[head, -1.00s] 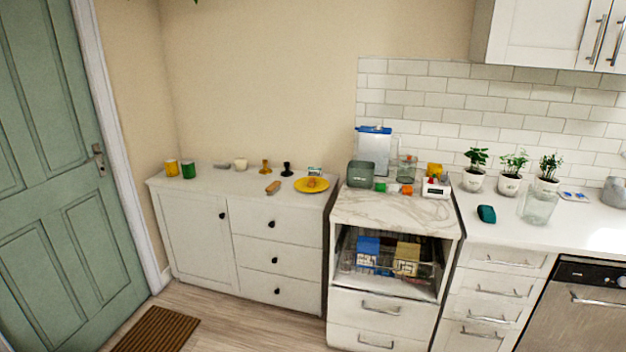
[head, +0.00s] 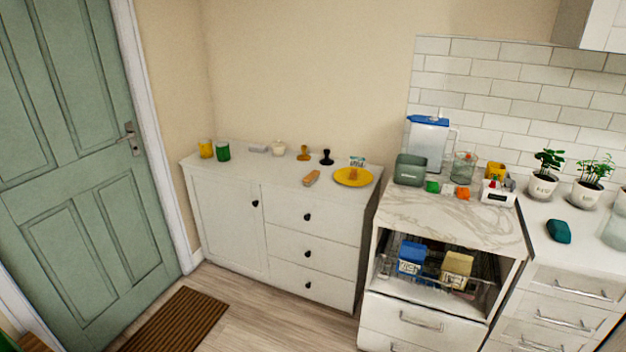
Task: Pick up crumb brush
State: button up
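A small, long brown wooden object (head: 312,178), which looks like the crumb brush, lies near the front edge of the white sideboard (head: 225,190) top. It is left of the yellow plate (head: 345,182) and apart from it. Its bristles are too small to make out. My gripper is not in view.
Behind it stand a brown stamp-like item (head: 304,154), a black one (head: 326,157), and a white pot (head: 279,148). Yellow (head: 206,149) and green (head: 223,151) cups stand at the left. A marble-topped cabinet (head: 450,220) with an open compartment adjoins on the right.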

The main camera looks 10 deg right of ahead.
aim_at(313, 176)
jog(key=u, duration=4.2)
jog(key=z, duration=4.2)
jog(key=i+j+z, duration=0.1)
jog(key=i+j, duration=0.2)
jog(key=i, duration=0.3)
jog(key=i+j, duration=0.4)
jog(key=i, duration=0.25)
jog(key=i+j+z, duration=0.15)
jog(key=i+j, duration=0.2)
jog(key=i, duration=0.25)
jog(key=i+j+z, duration=0.1)
jog(key=i+j, duration=0.35)
jog(key=i, duration=0.15)
